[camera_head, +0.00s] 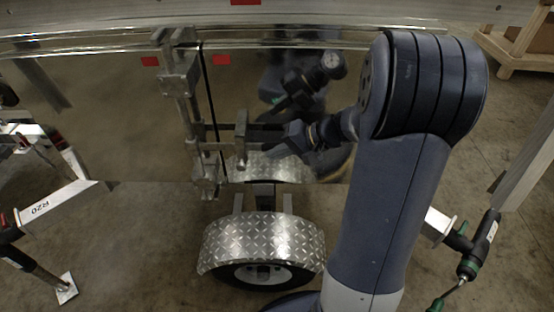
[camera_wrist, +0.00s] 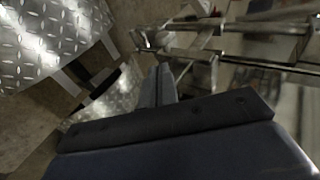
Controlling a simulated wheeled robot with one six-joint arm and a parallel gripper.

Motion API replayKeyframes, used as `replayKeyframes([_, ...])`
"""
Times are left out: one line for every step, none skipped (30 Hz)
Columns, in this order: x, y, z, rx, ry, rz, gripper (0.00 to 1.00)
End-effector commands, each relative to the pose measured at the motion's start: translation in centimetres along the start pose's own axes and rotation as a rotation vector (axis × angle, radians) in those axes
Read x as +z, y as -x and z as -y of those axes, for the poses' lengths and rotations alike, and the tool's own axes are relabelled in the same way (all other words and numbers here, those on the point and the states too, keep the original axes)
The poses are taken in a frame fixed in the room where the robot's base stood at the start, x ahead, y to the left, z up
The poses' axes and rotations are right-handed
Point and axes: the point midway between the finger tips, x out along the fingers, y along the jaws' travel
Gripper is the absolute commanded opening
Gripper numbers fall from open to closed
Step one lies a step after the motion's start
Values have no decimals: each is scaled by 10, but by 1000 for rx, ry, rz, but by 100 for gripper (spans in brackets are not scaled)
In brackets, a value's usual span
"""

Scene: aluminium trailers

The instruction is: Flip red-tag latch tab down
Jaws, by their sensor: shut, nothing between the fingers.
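The trailer's latch hardware is a vertical metal rod (camera_head: 187,110) with brackets, standing against the shiny trailer wall. A horizontal handle with an upright metal tab (camera_head: 241,132) sticks out from it to the right. Red patches (camera_head: 150,61) show on the wall on both sides of the rod's top; I cannot tell which tab bears the red tag. My gripper (camera_head: 268,147) is just right of the upright tab; contact is unclear. In the wrist view, my gripper's fingers (camera_wrist: 158,72) are together and empty, with metal latch bars (camera_wrist: 205,50) beyond them to the right.
A diamond-plate fender (camera_head: 262,240) over a wheel sits below the latch and also fills the upper left of the wrist view (camera_wrist: 45,40). A white support leg marked R20 (camera_head: 55,205) stands at left. The wall mirrors my arm. A wooden pallet (camera_head: 520,50) is at far right.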

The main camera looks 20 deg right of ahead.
Motion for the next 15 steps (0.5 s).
replayKeyframes([0,2,3,1,2,0,0])
replayKeyframes([0,2,3,1,2,0,0])
replayKeyframes([0,2,3,2,2,0,0])
replayKeyframes([0,2,3,2,2,0,0])
replayKeyframes([0,2,4,2,2,0,0])
replayKeyframes([0,2,4,2,2,1,0])
replayKeyframes([0,3,5,3,2,1,0])
replayKeyframes([0,3,5,3,2,1,0])
replayKeyframes([-1,4,6,3,2,1,0])
replayKeyframes([-1,5,8,3,3,1,0])
replayKeyframes([-1,6,9,3,3,1,0])
replayKeyframes([-1,7,10,3,3,1,0])
replayKeyframes([-1,8,12,3,3,1,0])
replayKeyframes([-1,9,13,3,2,1,0])
replayKeyframes([-2,10,14,3,2,1,0])
